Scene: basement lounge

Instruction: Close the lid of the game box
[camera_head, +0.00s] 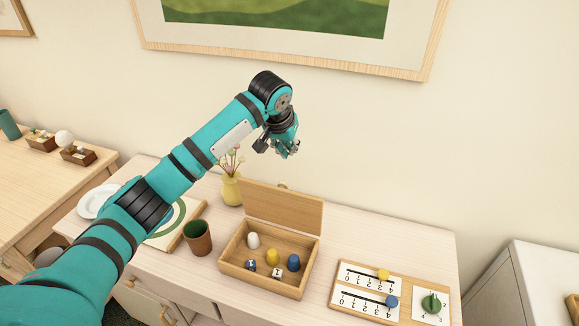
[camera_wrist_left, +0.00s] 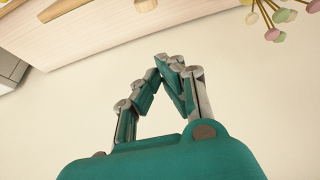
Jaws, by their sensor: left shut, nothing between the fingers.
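The wooden game box (camera_head: 264,288) stands on the dresser in the head view. Its lid (camera_head: 283,206) is open, standing up at the back edge and leaning slightly away. Inside are white, yellow and blue pegs and two dice. My left gripper (camera_head: 291,152) is above and behind the lid, near the wall, touching nothing. Its fingers show in the left wrist view (camera_wrist_left: 168,62), with tips together and nothing between them. My right gripper is not in view.
A yellow vase with flowers (camera_head: 231,190) stands left of the lid, close to my left arm. A brown cup (camera_head: 198,240) is left of the box. A score board (camera_head: 368,298) and a green-knob dial (camera_head: 431,304) lie right. A framed picture hangs above.

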